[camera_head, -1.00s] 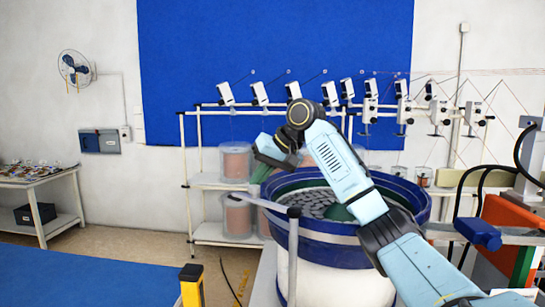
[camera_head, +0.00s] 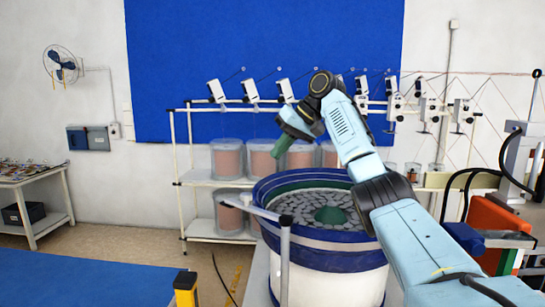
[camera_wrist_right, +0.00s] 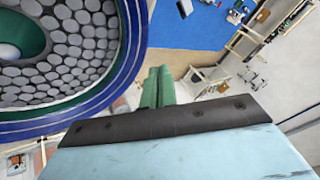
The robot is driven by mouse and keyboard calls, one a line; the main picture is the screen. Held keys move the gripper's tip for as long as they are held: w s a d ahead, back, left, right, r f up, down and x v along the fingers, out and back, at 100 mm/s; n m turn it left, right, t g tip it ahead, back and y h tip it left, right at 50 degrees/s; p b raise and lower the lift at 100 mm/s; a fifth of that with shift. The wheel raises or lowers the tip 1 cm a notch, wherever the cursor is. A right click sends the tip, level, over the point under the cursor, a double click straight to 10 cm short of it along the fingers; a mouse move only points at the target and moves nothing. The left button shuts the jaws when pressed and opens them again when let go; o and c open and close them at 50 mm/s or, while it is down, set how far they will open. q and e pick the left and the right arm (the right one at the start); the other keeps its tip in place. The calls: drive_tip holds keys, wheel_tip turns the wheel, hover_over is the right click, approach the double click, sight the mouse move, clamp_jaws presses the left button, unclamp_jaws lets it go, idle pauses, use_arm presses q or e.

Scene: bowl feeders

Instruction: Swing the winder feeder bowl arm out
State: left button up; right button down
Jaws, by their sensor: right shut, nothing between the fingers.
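The feeder bowl (camera_head: 315,237) is round and blue-rimmed, with grey discs and a green centre inside. It also shows at the left of the right wrist view (camera_wrist_right: 128,65). A thin pale bar, apparently the bowl arm (camera_head: 250,209), runs from the top of a grey post (camera_head: 285,262) leftward along the bowl's near left side. My right gripper (camera_head: 281,147) is above the bowl's far left rim, clear of the rim and the bar. Its green fingers (camera_wrist_right: 157,88) are together and empty in the right wrist view. My left gripper is out of view.
Behind the bowl stands a shelf rack (camera_head: 212,182) with copper spools and winder heads on top. A yellow-and-black post (camera_head: 186,288) and a blue surface (camera_head: 85,275) lie front left. Orange machinery (camera_head: 490,225) with black hoses is at right.

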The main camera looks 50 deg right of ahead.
drive_tip(key=s+n+g+y, duration=0.1)
drive_tip(key=s+n+y, duration=0.15)
drive_tip(key=s, duration=0.35)
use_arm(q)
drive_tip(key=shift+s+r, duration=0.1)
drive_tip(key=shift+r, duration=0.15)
use_arm(e)
drive_tip(key=a+r+x, duration=0.1)
drive_tip(key=a+x, duration=0.1)
drive_tip(key=x, duration=1)
drive_tip(key=shift+s+n+h, duration=0.25)
drive_tip(key=shift+n+h, duration=0.1)
drive_tip(key=shift+h, duration=0.1)
drive_tip(key=shift+a, duration=0.1)
